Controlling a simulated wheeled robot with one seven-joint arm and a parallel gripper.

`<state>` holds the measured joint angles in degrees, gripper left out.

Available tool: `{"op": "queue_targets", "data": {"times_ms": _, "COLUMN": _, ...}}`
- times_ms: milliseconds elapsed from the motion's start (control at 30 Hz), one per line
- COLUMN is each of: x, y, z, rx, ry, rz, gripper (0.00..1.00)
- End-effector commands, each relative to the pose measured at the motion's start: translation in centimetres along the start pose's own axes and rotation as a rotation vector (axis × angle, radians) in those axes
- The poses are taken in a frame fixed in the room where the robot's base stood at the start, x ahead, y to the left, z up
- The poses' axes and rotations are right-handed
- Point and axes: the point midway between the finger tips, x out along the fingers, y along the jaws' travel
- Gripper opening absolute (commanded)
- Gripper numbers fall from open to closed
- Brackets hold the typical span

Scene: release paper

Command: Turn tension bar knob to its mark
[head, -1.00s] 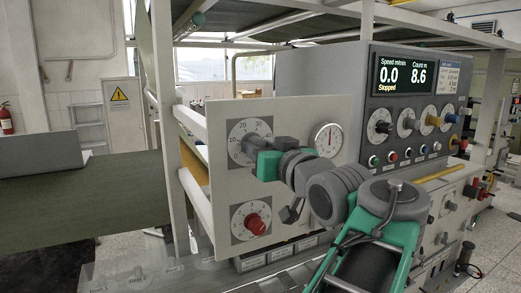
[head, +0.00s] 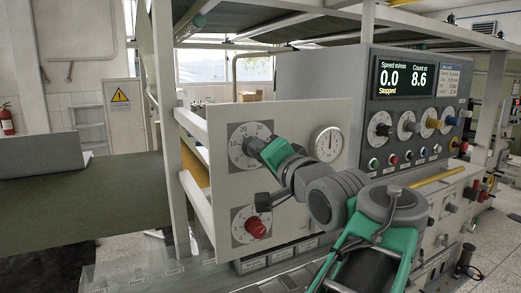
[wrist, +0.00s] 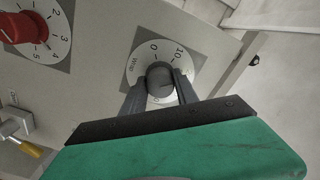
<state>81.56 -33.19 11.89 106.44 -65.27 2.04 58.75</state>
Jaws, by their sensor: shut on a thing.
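The dark round knob (wrist: 159,76) sits in the middle of a white dial (wrist: 143,57) on the panel's upper part. In the wrist view the dial shows 0, 10 and a word that may read "wrap"; its lower part is hidden by my gripper. My gripper (head: 257,147) is shut on this knob, one finger on each side. The same dial (head: 239,133) shows in the head view with 10, 20 and 30, while the knob is mostly hidden by my gripper. I cannot tell where the knob's pointer stands or see a target mark.
A red knob (head: 255,227) on a second dial stands just below, partly behind my wrist; it also shows in the wrist view (wrist: 17,27). A round gauge (head: 328,143) is to the right. Further right is a console with a screen (head: 405,76) and several knobs.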

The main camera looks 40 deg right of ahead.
Motion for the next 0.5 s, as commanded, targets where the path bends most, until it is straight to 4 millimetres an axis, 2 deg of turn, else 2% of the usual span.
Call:
{"op": "queue_targets", "data": {"times_ms": 200, "x": 0.0, "y": -0.09, "z": -0.06, "rx": 0.124, "ry": 0.0, "rz": 0.0, "gripper": 0.0}}
{"op": "queue_targets", "data": {"times_ms": 500, "x": 0.0, "y": -0.05, "z": -0.03, "rx": 0.202, "ry": 0.001, "rz": 0.0, "gripper": 0.0}}
